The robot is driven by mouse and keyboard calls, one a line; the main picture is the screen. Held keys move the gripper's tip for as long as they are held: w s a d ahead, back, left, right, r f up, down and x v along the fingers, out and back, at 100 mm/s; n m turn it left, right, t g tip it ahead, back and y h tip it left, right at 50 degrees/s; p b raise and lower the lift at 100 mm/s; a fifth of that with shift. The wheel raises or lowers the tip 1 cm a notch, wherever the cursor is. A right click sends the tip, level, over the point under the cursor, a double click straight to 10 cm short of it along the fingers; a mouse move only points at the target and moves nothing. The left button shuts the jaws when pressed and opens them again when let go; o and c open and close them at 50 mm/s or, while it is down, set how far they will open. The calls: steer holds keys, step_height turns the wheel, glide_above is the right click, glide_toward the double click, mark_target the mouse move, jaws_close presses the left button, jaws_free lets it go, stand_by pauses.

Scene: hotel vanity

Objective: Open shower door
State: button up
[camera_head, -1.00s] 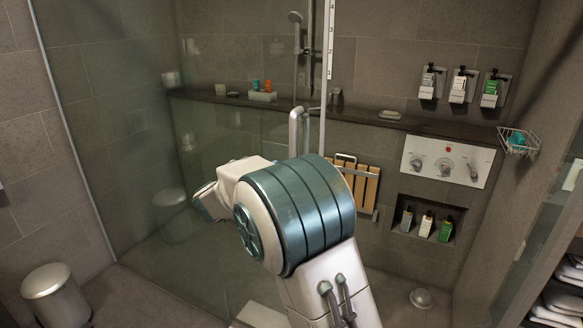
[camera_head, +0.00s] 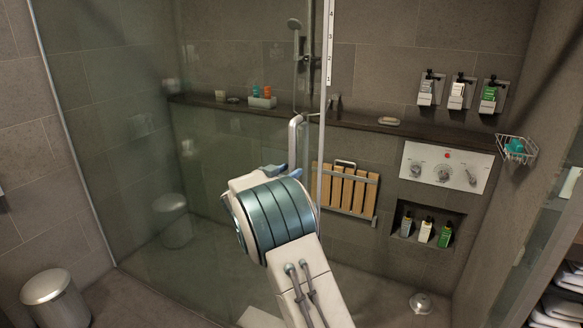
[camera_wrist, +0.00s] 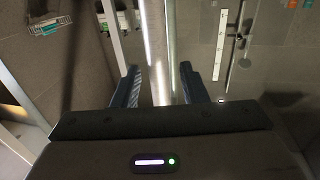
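The shower door (camera_head: 235,215) is a clear glass panel at the centre left of the head view. Its upright edge is near the middle of the picture. A pale vertical bar handle (camera_head: 294,140) stands on the glass close to that edge. My gripper (camera_head: 286,170) is at the lower part of the handle, mostly hidden behind my arm. In the wrist view, my gripper (camera_wrist: 158,78) is open, its two dark blue fingers apart. A bright bar (camera_wrist: 158,45), apparently the handle, runs between them. Contact cannot be told.
Right of the glass edge are a folding wooden seat (camera_head: 343,188), a control panel (camera_head: 446,167), a bottle niche (camera_head: 428,225) and a wire basket (camera_head: 516,149). A metal bin (camera_head: 55,298) stands at the lower left. Shelves with towels (camera_head: 560,300) are at the lower right.

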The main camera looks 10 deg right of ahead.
steer(key=shift+x, duration=0.9)
steer(key=shift+c, duration=0.3)
